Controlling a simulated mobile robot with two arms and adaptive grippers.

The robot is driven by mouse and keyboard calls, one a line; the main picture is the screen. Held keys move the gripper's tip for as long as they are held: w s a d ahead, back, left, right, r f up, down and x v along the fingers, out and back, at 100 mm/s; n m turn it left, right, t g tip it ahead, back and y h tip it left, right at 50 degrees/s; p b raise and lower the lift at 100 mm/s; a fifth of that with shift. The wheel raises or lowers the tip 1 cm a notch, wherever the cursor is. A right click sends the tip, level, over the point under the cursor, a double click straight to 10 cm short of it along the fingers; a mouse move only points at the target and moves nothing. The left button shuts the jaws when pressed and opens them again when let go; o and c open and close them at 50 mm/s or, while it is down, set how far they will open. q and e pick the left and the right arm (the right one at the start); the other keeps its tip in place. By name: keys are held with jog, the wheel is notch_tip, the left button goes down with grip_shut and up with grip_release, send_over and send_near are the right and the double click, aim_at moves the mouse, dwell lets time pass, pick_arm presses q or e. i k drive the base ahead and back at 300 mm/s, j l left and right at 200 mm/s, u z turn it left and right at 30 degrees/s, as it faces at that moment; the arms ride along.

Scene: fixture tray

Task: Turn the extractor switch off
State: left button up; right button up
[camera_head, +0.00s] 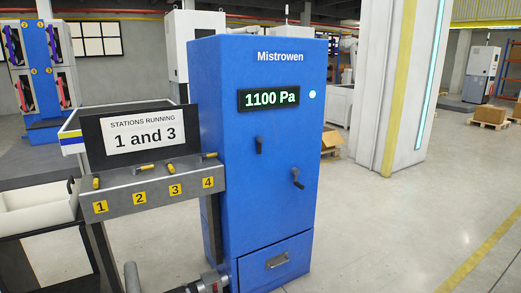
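The extractor is a tall blue cabinet (225,120) marked "Mistrowen", standing in the middle of the head view. Its black display (269,98) reads "1100 Pa" in lit digits. Two black handles are on the front: an upright one (259,146) below the display, and a tilted one (297,178) lower and to the right. No label shows beside either handle, so I cannot tell which is the switch.
Left of the cabinet, a grey rail (150,190) carries several yellow-handled valves above number plates. A sign (142,135) reads "STATIONS RUNNING 1 and 3". A drawer (277,261) is low on the cabinet. A white bin (35,208) stands at left. Open floor (400,220) lies right.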

aim_at(259, 139)
jog(key=i+l, duration=0.85)
jog(key=i, duration=0.2)
